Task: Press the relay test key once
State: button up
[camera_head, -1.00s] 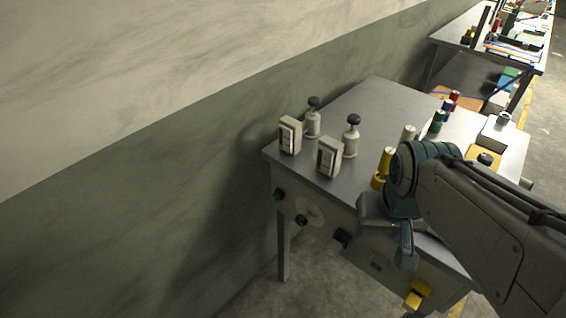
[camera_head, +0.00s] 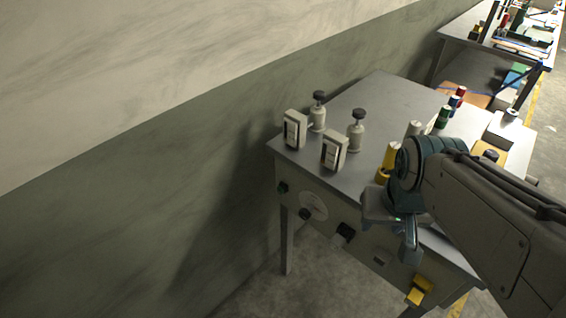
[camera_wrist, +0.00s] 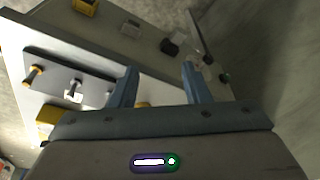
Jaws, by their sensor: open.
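The workbench (camera_head: 372,100) has a front panel carrying several controls; no readable label shows which is the relay test key. On the panel are a black block (camera_head: 345,232), a small grey plate (camera_head: 380,258), a yellow piece (camera_head: 420,290), a black knob (camera_head: 305,214) beside a round dial, and a green knob (camera_head: 282,187). In the wrist view the black block (camera_wrist: 170,46) and yellow piece (camera_wrist: 85,6) show beyond the fingers. My gripper (camera_head: 408,245) is in front of the bench, partly hidden by my arm. In the wrist view my gripper (camera_wrist: 157,80) is open and empty.
Two upright switch boxes (camera_head: 334,150) and two black-topped posts (camera_head: 356,131) stand on the bench's left. Yellow, green, blue and red cylinders stand further right. A wall (camera_head: 150,190) runs along the left. A second bench (camera_head: 455,35) is behind. Floor below is clear.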

grip_shut()
dwell(1.5)
